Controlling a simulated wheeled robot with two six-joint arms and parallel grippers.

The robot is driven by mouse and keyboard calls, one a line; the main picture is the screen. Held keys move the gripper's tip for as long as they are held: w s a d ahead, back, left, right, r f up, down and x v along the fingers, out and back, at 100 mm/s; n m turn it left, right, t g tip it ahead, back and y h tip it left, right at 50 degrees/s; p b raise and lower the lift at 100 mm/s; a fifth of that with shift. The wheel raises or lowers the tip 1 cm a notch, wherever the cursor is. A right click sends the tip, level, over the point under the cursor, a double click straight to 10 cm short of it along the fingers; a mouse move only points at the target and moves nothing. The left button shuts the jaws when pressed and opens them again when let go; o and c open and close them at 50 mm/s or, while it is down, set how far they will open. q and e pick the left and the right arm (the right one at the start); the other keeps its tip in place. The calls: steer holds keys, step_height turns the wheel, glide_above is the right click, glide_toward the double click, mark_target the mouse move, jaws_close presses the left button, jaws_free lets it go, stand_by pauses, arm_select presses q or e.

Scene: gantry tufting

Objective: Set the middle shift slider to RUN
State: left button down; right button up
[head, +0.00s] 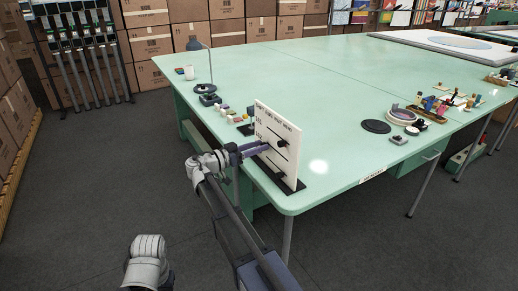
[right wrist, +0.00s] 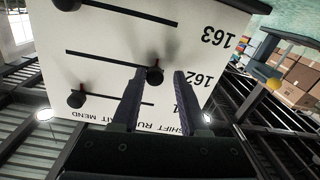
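A white slider board (head: 278,135) stands upright near the front corner of the green table. In the right wrist view the board (right wrist: 115,30) appears upside down, with rows 161, 162 and 163 and the heading SHIFT, RUN, WAIT, MEND. The middle slider's dark knob (right wrist: 155,75) is at the slot end nearest the number 162, in line with RUN. My right gripper (head: 266,148) is at the board. Its fingers (right wrist: 160,75) are apart, one on each side of the middle knob, with a gap on one side. My left gripper is not in view.
The 161 knob (right wrist: 76,98) and the 163 knob (right wrist: 67,4) are at their slots' MEND ends. The green table (head: 300,60) also bears a dark disc (head: 376,126), a round dish (head: 400,115) and a lamp (head: 207,90). Its middle is clear.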

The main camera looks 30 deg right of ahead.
steer(key=shift+o, duration=0.9)
steer(key=shift+s, duration=0.1)
steer(key=a, duration=0.7)
steer(key=shift+s+a, duration=0.4)
steer(key=shift+s, duration=0.05)
steer(key=s+a+f+n+g+y+p, duration=0.1)
steer(key=s+a+n+y+p, duration=0.7)
steer(key=s, duration=0.5)
steer(key=s+a+f+n+g+y+p, duration=0.1)
steer(key=s+a+n+y+p, duration=0.7)
steer(key=s+a, duration=0.5)
steer(key=n+p, duration=0.2)
steer(key=p, duration=0.1)
steer(key=shift+a+f+n+y, duration=0.2)
steer(key=shift+a+n+y, duration=0.05)
steer(key=shift+n+y, duration=0.05)
